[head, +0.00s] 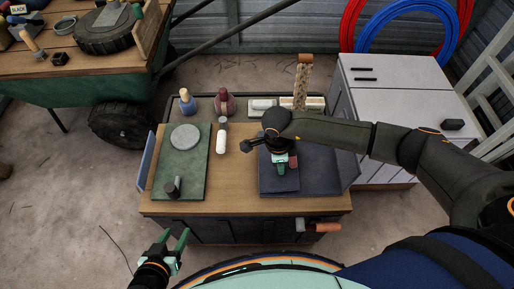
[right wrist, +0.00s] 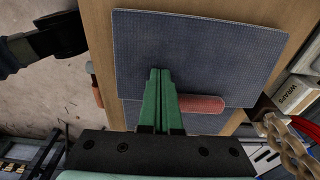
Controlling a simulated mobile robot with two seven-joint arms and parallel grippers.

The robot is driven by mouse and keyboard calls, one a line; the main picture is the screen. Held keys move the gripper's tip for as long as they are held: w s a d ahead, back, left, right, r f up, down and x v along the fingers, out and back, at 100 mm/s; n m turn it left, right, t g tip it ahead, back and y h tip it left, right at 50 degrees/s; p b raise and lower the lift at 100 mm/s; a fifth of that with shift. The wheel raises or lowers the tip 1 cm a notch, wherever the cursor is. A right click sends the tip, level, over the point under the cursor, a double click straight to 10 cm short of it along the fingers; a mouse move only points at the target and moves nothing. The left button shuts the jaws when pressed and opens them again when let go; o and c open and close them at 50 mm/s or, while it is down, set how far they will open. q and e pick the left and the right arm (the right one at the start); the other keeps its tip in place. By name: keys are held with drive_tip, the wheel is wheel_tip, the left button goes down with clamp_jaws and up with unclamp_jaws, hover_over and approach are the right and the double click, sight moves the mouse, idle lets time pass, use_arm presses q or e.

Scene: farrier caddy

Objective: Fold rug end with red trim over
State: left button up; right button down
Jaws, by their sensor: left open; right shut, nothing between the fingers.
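The dark blue rug (head: 318,180) lies on the right part of the wooden bench top. In the right wrist view the rug (right wrist: 195,55) shows a large flat panel, with a second dark strip along its lower edge; one layer seems to lie over another. The red trim (right wrist: 203,104) is a rounded tab at the edge between them. My right gripper (head: 282,164) is shut and empty, over the rug beside the red trim; its fingers (right wrist: 160,75) partly hide the rug. I cannot tell if they touch it. My left gripper (head: 177,241) is open and empty, off the bench's front left.
A green mat (head: 181,146) with a grey disc lies on the left of the bench. A white roll (head: 221,142), bottles and boxes stand at the middle and back. A hanging rope strip (head: 301,85) rises behind my right gripper. A grey cabinet (head: 395,90) stands at right.

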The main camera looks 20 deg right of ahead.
drive_tip(key=shift+s+d+f, duration=0.1)
drive_tip(key=shift+d+f, duration=0.2)
drive_tip(key=shift+f, duration=0.05)
drive_tip(key=shift+r, duration=0.1)
drive_tip(key=shift+w+a+r+p, duration=0.25)
drive_tip(key=shift+a+r+p, duration=0.1)
drive_tip(key=shift+a+r, duration=0.55)
drive_tip(key=shift+w+a+r+p, duration=0.2)
drive_tip(key=shift+a+r+p, duration=0.15)
drive_tip(key=shift+a+r, duration=0.5)
drive_tip(key=shift+d, duration=0.15)
wheel_tip(320, 180, up, 13)
drive_tip(key=a, duration=0.1)
drive_tip(key=shift+w+a+f+p, duration=0.2)
drive_tip(key=shift+w+a+p, duration=0.05)
drive_tip(key=shift+p, duration=0.1)
